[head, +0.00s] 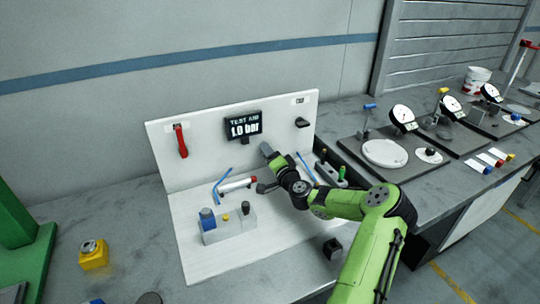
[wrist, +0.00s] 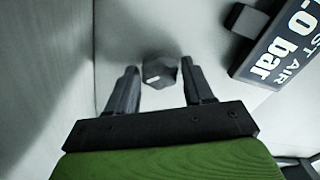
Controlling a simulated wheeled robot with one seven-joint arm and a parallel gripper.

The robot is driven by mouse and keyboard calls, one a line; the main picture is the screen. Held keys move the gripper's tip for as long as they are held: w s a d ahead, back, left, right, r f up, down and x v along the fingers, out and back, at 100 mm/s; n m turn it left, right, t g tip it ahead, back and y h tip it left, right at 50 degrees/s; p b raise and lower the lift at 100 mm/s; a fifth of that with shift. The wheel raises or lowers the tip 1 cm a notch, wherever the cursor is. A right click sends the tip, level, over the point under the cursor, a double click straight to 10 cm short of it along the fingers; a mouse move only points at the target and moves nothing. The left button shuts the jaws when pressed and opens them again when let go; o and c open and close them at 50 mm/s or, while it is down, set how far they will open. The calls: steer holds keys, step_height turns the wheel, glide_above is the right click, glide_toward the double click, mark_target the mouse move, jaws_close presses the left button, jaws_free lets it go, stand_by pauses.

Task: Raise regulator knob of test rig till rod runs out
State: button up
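The test rig's white panel (head: 185,155) stands upright at the back and carries a dark display (head: 243,127) reading "TEST AIR 1.0 bar". A black knob (head: 302,122) sits on the panel right of the display. In the head view my gripper (head: 267,158) is near the panel, below the display.
A red lever (head: 181,141) hangs on the panel's left. A grey block (head: 228,228) with a blue knob (head: 207,214) stands on the base, with blue tubes near the cylinder. A yellow box (head: 93,258) stands left. Gauges and plates (head: 384,153) fill the bench to the right.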

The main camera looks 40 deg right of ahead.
steer(key=c, duration=0.7)
steer(key=shift+r+m+p, duration=0.1)
steer(key=shift+m+p, duration=0.65)
steer(key=shift+m, duration=0.35)
steer(key=shift+c, duration=0.2)
steer(key=shift+f+m, duration=0.2)
steer(key=shift+m, duration=0.4)
steer(key=o, duration=1.1)
steer(key=shift+c, duration=0.2)
steer(key=v, duration=0.7)
steer(key=shift+s+a, duration=0.1)
steer(key=shift+s, duration=0.2)
